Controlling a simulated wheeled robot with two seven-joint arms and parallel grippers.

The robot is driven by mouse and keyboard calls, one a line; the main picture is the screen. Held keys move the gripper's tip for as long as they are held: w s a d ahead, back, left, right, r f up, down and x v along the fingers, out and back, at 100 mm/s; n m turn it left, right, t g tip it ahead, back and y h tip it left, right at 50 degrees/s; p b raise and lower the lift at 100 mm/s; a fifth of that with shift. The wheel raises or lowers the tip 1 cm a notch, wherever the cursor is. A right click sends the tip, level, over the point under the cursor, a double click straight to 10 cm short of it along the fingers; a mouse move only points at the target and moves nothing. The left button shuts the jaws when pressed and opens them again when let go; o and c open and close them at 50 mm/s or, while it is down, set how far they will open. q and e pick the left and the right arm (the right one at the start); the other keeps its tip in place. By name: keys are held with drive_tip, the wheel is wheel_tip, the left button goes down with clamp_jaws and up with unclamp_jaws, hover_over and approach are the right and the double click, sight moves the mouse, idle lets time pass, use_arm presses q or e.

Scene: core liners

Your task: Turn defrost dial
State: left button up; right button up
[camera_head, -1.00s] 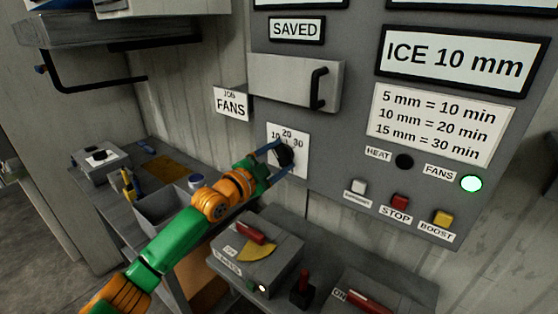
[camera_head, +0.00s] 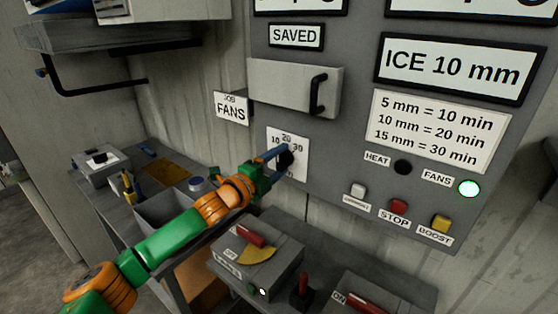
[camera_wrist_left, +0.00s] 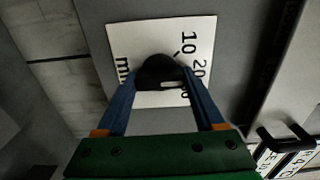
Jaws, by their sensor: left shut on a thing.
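The defrost dial (camera_head: 287,160) is a black knob on a white plate (camera_head: 302,147) marked 10, 20 and 30 on the grey panel. My left gripper (camera_head: 280,156) is at the dial, its blue fingers on both sides of the knob and shut on it. In the left wrist view the knob (camera_wrist_left: 160,72) sits between the fingertips (camera_wrist_left: 160,84), with a light mark on it. The fingers hide part of the plate and numbers. I cannot tell exactly which number the dial points to. My right gripper is not in view.
The panel reads ICE 10 mm (camera_head: 455,68), above a time chart (camera_head: 432,130). STOP (camera_head: 398,206) and BOOST (camera_head: 441,223) buttons sit lower right. A lever box (camera_head: 258,262) stands below my left arm.

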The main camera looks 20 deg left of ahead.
use_arm(q)
drive_tip(key=shift+r, duration=0.2)
idle(0.3)
drive_tip(key=o, duration=1.2)
drive_tip(key=shift+o, duration=0.9)
drive_tip(key=shift+w+f, duration=0.1)
drive_tip(key=shift+f, duration=0.1)
drive_tip(key=b+v, duration=0.2)
drive_tip(key=v, duration=0.5)
drive_tip(key=shift+b, duration=0.35)
